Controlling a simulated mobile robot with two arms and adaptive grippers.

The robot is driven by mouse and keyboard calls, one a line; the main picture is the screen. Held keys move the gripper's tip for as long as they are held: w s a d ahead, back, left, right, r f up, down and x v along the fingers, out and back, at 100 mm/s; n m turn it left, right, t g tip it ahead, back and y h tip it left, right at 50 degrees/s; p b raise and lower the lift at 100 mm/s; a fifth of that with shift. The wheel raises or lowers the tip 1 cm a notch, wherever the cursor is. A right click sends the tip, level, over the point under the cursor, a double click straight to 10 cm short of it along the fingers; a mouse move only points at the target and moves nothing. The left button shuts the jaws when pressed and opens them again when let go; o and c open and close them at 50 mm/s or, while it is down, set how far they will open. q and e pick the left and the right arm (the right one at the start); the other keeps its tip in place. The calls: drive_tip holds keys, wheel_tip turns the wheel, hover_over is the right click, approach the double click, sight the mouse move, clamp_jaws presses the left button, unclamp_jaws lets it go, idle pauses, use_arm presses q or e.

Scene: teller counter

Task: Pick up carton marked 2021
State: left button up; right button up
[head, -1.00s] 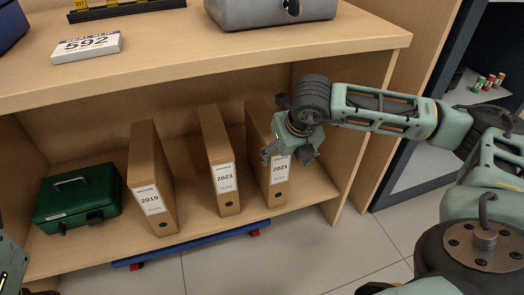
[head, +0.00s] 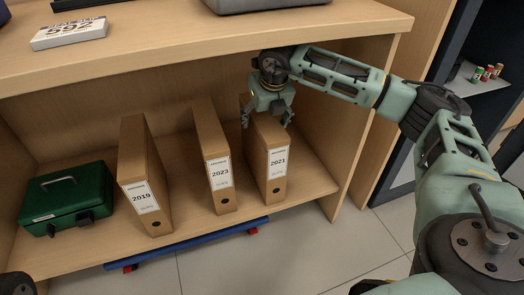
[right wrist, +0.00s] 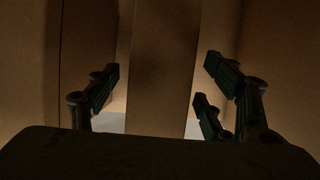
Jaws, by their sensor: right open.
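The carton marked 2021 (head: 277,165) is a tall brown box file standing upright on the lower shelf, the rightmost of three. Its white label and dark round hole face the front. My right gripper (head: 267,120) is over its top, with the fingers on either side of the upper part. In the right wrist view the fingers (right wrist: 160,95) are spread, with the carton (right wrist: 162,65) between them and gaps at both sides. A small dark part of my left arm shows at the lower left of the head view; its gripper is out of view.
Cartons marked 2023 (head: 221,180) and 2019 (head: 144,190) stand to the left, with a green cash box (head: 66,200) further left. The counter top (head: 180,55) overhangs the shelf. An upright side panel (head: 358,120) is close on the right. A blue bar (head: 190,243) lies below.

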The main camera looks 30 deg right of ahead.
drive_tip(key=shift+b+x, duration=0.5)
drive_tip(key=shift+x, duration=1)
drive_tip(key=shift+f, duration=0.25)
clamp_jaws()
drive_tip(key=shift+w+r, duration=0.1)
